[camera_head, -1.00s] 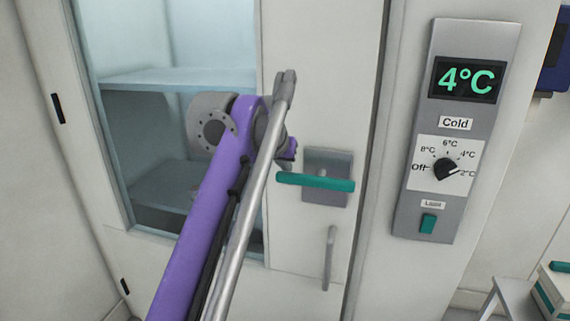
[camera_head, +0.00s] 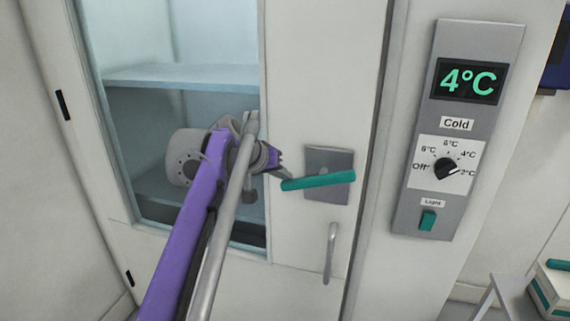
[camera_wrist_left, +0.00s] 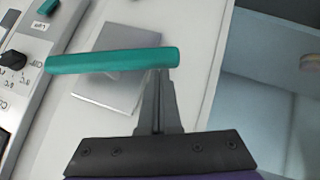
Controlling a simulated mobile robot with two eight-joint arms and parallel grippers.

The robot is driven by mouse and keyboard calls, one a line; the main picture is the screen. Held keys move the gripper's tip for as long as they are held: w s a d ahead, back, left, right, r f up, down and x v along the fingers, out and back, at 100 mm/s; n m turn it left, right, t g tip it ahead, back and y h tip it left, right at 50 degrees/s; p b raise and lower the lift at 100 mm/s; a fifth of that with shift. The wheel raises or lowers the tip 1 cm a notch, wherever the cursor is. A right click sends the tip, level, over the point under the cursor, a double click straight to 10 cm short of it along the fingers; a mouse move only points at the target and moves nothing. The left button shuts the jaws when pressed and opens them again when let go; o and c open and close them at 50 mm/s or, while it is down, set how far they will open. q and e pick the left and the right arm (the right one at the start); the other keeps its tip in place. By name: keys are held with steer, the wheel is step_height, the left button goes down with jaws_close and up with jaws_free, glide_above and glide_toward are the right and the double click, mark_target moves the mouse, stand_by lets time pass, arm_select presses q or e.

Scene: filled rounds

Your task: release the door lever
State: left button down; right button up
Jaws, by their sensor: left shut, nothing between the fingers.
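The teal door lever (camera_head: 318,181) sits on a grey plate (camera_head: 341,160) on the white cabinet door (camera_head: 322,80). Its free left end is tilted down relative to the plate. My left gripper (camera_head: 285,173) is shut and empty, with its tips at the upper side of the lever's free end, seemingly touching it. In the left wrist view the shut fingers (camera_wrist_left: 157,85) reach the right end of the lever (camera_wrist_left: 110,60); the exact contact is partly hidden behind the lever. The door looks closed. My right gripper is not in view.
A grey vertical handle (camera_head: 330,253) is below the lever. A glass window with shelves (camera_head: 180,76) fills the door's left part. A control panel (camera_head: 457,130) reading 4°C stands to the right. A step stool (camera_head: 500,295) and a box (camera_head: 552,288) are at lower right.

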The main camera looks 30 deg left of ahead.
arm_select(q)
step_height(320, 180, down, 3)
steer(key=n+t+h, duration=0.1)
steer(key=h, duration=0.1)
steer(key=shift+n+h+p, duration=0.3)
steer(key=shift+p, duration=0.05)
steer(key=shift+w+d+f+n+t+h, duration=0.1)
steer(key=shift+d+f+n+t+h, duration=0.15)
steer(key=shift+f+n+t+h, duration=0.25)
steer(key=shift+w+d+f+n+t+h, duration=0.1)
steer(key=shift+d+f+n+t+h, duration=0.15)
steer(key=shift+f+h, duration=0.45)
steer(key=shift+s, duration=0.1)
